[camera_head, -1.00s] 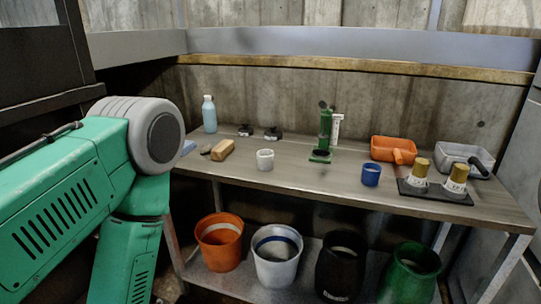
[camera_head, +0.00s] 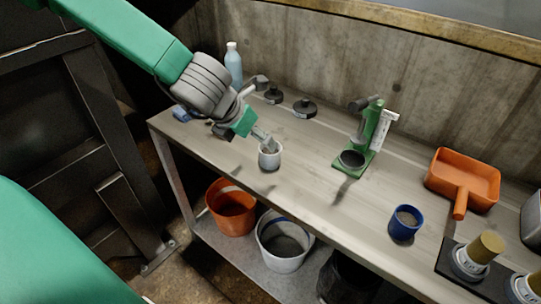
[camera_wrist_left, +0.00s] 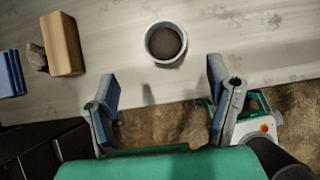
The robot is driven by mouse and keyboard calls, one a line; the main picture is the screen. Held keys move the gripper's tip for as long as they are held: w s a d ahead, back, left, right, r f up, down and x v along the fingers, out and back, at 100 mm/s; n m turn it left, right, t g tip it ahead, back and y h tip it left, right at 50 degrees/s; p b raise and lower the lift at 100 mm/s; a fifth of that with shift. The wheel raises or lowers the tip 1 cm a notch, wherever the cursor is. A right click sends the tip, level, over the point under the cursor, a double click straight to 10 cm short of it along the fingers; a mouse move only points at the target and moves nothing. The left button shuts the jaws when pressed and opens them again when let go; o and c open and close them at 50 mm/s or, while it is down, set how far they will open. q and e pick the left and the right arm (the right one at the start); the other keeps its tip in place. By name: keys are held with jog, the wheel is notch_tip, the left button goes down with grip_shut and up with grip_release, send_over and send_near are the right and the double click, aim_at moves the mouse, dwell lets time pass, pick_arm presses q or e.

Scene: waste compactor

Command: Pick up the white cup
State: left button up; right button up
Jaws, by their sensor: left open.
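The white cup (camera_head: 270,160) stands upright on the workbench, near its front edge. In the left wrist view the cup (camera_wrist_left: 165,60) is seen from above, with dark grey inside it. My left gripper (camera_head: 262,139) comes in from the upper left and its fingers overlap the cup's rim in the head view. In the left wrist view my left gripper (camera_wrist_left: 166,90) is open and empty. The cup lies ahead of the gap between its fingers, not between them. Whether a finger touches it I cannot tell. My right gripper is in neither view.
A wooden block (camera_wrist_left: 63,44) and blue items (camera_wrist_left: 10,73) lie left of the cup. A green stand (camera_head: 371,140), a blue cup (camera_head: 405,223) and an orange scoop (camera_head: 464,179) stand to its right. An orange bucket (camera_head: 231,208) and a white bucket (camera_head: 283,243) stand below.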

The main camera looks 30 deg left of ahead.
aim_at(269, 152)
pick_arm(q)
jog(key=x, duration=0.4)
jog(key=shift+w+d+f+b, duration=0.2)
jog(key=shift+d+b, duration=0.15)
jog(key=shift+d, duration=0.05)
jog(key=shift+w+d+f, duration=0.15)
jog(key=shift+f, duration=0.2)
jog(key=x, duration=0.3)
jog(key=b+x, duration=0.1)
jog(key=shift+w+a+f, duration=0.1)
jog(key=shift+a+f, duration=0.3)
jog(key=shift+r, duration=0.1)
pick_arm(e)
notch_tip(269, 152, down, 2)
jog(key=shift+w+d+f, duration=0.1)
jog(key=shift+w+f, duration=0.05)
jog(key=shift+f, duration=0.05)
pick_arm(q)
jog(key=shift+d, duration=0.15)
jog(key=shift+d, duration=0.15)
jog(key=c, duration=1.4)
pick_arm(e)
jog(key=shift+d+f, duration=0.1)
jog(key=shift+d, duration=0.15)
